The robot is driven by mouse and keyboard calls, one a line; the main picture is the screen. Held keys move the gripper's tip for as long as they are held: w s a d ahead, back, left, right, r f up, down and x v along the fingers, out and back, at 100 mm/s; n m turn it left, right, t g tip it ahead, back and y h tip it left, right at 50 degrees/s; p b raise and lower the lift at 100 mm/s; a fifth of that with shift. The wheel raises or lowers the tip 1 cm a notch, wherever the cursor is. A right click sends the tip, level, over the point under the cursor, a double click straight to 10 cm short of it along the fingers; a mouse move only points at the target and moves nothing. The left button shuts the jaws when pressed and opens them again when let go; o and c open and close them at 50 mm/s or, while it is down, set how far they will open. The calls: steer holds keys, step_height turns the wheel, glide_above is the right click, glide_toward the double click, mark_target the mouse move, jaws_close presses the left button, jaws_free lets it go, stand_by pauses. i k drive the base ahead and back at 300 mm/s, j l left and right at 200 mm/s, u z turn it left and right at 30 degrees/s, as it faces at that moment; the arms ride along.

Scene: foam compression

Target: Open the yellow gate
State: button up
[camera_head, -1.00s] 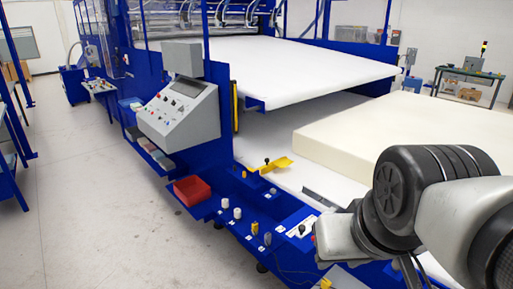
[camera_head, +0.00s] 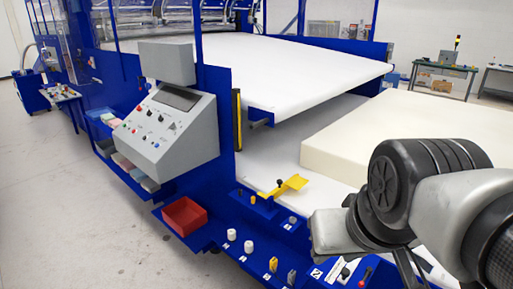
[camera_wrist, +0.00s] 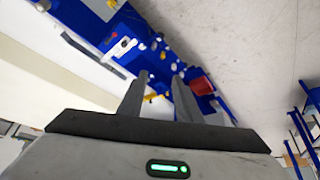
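The yellow gate (camera_head: 286,187) is a small flat yellow piece with a dark knob. It sits on the blue machine edge beside the white bed in the head view. A bit of yellow (camera_wrist: 152,97), likely the gate, shows between my fingers in the wrist view, partly hidden. My gripper (camera_wrist: 161,77) is open, its two grey fingers apart with nothing held between them. In the head view my wrist is to the right of and nearer than the gate, apart from it. My fingers do not show clearly there.
A blue ledge carries white knobs (camera_head: 248,246), yellow pegs and a red lever (camera_head: 366,272). A red bin (camera_head: 184,216) and a grey control console (camera_head: 172,130) stand left. A cream foam block (camera_head: 400,130) lies on the white bed.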

mark_target(296, 182)
steer(key=i+j+z, duration=0.1)
steer(key=i+j, duration=0.45)
steer(key=j, duration=0.25)
steer(key=i+j+z, duration=0.15)
steer(key=i+j, duration=0.4)
steer(key=j, duration=0.3)
steer(key=z, duration=0.05)
